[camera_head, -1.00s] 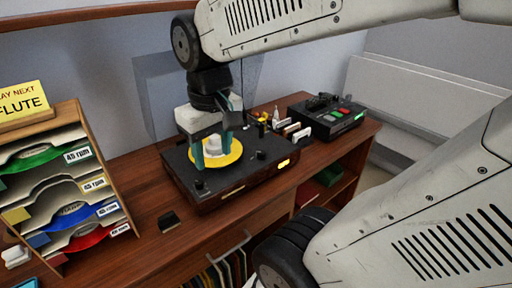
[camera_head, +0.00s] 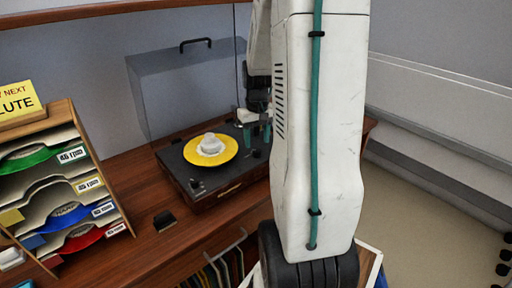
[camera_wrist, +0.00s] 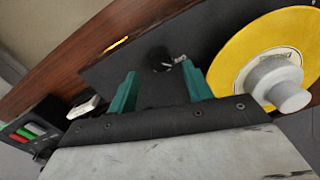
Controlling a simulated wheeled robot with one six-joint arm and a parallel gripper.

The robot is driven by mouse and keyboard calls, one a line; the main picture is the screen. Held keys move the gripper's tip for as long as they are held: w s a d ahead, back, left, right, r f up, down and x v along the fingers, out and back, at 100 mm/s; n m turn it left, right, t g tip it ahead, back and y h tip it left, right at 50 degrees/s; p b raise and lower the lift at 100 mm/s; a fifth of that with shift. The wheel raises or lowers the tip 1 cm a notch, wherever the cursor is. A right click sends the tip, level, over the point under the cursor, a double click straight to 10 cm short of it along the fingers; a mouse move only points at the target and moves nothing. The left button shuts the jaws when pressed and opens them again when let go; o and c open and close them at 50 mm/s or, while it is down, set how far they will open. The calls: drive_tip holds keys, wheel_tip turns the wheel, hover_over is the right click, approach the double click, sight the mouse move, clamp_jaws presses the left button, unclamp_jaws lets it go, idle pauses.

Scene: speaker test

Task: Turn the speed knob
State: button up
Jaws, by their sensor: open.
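The dark record player (camera_head: 226,187) stands on the wooden cabinet, with a yellow record (camera_head: 236,149) and a white centre piece (camera_head: 211,144) on top. A small black knob (camera_head: 257,154) is on its right part, just below my gripper (camera_head: 258,140). In the wrist view the black knob (camera_wrist: 160,59) shows between and just beyond the teal fingertips of my gripper (camera_wrist: 160,75). The jaws are open with nothing between them; contact with the knob cannot be told. Another knob (camera_head: 196,184) is at the deck's front left corner. No label shows which one is for speed.
A clear raised lid (camera_head: 165,95) stands behind the deck. A rack of records (camera_head: 75,190) is at the left, with a small black block (camera_head: 164,220) on the cabinet top. A box with coloured buttons (camera_wrist: 25,132) is at the wrist view's left.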

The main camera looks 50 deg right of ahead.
sight(257, 150)
drive_tip(key=shift+f, duration=1.9)
drive_tip(key=c, duration=1)
